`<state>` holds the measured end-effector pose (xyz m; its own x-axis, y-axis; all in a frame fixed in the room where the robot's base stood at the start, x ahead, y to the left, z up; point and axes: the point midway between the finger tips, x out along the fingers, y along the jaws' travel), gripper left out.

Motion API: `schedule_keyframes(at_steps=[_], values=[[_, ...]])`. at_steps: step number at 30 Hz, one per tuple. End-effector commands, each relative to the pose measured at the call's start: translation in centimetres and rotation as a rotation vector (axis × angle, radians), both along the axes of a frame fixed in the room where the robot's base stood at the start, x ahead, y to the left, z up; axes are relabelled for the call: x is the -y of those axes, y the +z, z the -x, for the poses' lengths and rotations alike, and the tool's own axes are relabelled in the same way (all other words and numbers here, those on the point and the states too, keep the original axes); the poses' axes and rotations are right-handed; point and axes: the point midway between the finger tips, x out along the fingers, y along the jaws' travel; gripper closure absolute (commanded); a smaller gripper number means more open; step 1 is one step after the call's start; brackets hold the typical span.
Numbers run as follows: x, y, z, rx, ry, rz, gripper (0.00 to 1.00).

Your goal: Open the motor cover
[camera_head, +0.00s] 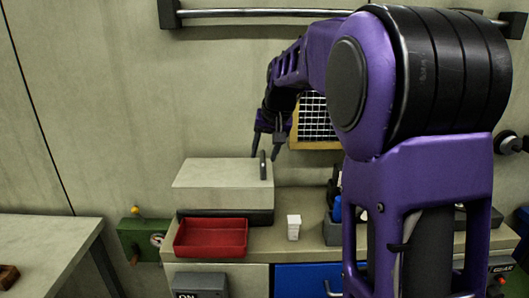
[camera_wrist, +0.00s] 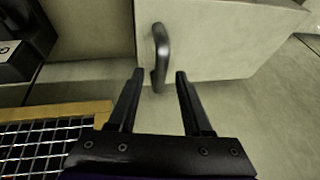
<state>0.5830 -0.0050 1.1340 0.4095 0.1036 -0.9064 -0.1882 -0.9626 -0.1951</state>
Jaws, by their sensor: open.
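The motor cover (camera_head: 215,175) is a pale beige box-shaped lid on a dark base (camera_head: 235,216), on the bench at the back. It looks closed in the head view. A dark upright handle (camera_head: 263,165) stands at its right end. In the wrist view the cover (camera_wrist: 230,40) fills the upper right, with the handle (camera_wrist: 160,55) on its near face. My gripper (camera_head: 268,146) is just above and beside the handle in the head view. In the wrist view my gripper (camera_wrist: 159,73) is open, its two fingers pointing towards the handle. The handle's lower end lies between the fingertips in the picture; I cannot tell the depth.
A red tray (camera_head: 211,252) and a small white container (camera_head: 294,227) stand on the bench in front. A wire mesh panel with a wooden frame (camera_head: 318,144) is right of my gripper; it also shows in the wrist view (camera_wrist: 40,147). A rail (camera_head: 260,13) runs along the wall above.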

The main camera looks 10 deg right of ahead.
Motion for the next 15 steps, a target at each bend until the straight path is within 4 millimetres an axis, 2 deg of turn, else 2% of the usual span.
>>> schedule_keyframes(at_steps=[6, 14, 15], values=[[-0.03, 0.01, -0.01, 0.000, 0.000, 0.000, 0.52], [-0.01, 0.04, -0.01, 0.001, 0.000, 0.000, 0.99], [-0.01, 0.05, -0.01, 0.001, 0.000, 0.000, 1.00]])
